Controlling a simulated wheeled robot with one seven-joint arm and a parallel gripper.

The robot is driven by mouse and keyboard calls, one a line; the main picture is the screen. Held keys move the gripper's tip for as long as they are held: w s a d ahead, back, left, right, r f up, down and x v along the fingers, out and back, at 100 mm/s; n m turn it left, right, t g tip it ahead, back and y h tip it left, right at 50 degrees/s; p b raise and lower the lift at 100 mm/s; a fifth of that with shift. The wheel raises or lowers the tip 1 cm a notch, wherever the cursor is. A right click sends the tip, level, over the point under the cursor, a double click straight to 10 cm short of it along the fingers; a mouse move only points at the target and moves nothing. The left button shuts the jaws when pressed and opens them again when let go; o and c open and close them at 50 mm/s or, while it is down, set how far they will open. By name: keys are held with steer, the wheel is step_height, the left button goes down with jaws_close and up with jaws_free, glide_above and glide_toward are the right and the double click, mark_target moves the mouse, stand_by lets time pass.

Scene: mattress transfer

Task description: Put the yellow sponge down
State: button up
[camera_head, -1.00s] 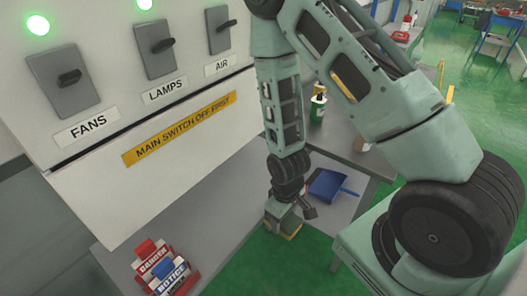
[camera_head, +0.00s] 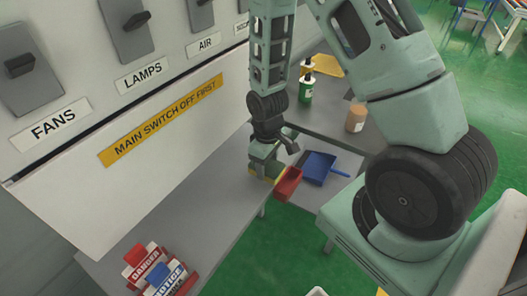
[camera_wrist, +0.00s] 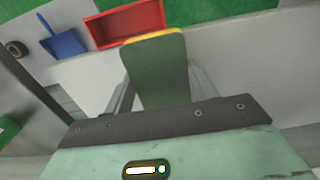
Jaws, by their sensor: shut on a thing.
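The yellow sponge (camera_wrist: 153,38) is held in my gripper (camera_wrist: 158,85). In the wrist view its broad dark green face is towards the camera and a yellow strip shows along its far edge. In the head view my gripper (camera_head: 264,158) points down at the far right end of the grey bench, and a little yellow of the sponge (camera_head: 277,174) shows beside it. The gripper is shut on the sponge. Its underside is hidden, so I cannot tell whether it touches the bench.
A red open bin (camera_head: 288,184) is close right of the gripper. A blue dustpan (camera_head: 319,167) lies beyond it. A green bottle (camera_head: 306,88) and an orange cup (camera_head: 355,118) stand behind. Danger and notice signs (camera_head: 160,271) stand nearer on the grey bench (camera_head: 205,205); its middle is clear.

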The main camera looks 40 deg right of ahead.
steer(key=w+d, duration=0.1)
steer(key=w, duration=0.1)
steer(key=w+d, duration=0.3)
steer(key=w, duration=0.2)
steer(key=shift+w+d, duration=0.1)
steer(key=shift+d, duration=0.1)
steer(key=shift+w+f, duration=0.1)
steer(key=shift+f, duration=0.05)
steer(key=shift+f+b, duration=1.2)
steer(key=shift+f, duration=0.4)
steer(key=shift+f, duration=0.2)
steer(key=o, duration=1.3)
steer(key=shift+r, duration=0.1)
step_height(320, 180, up, 12)
steer(key=b, duration=0.3)
steer(key=shift+r, duration=0.1)
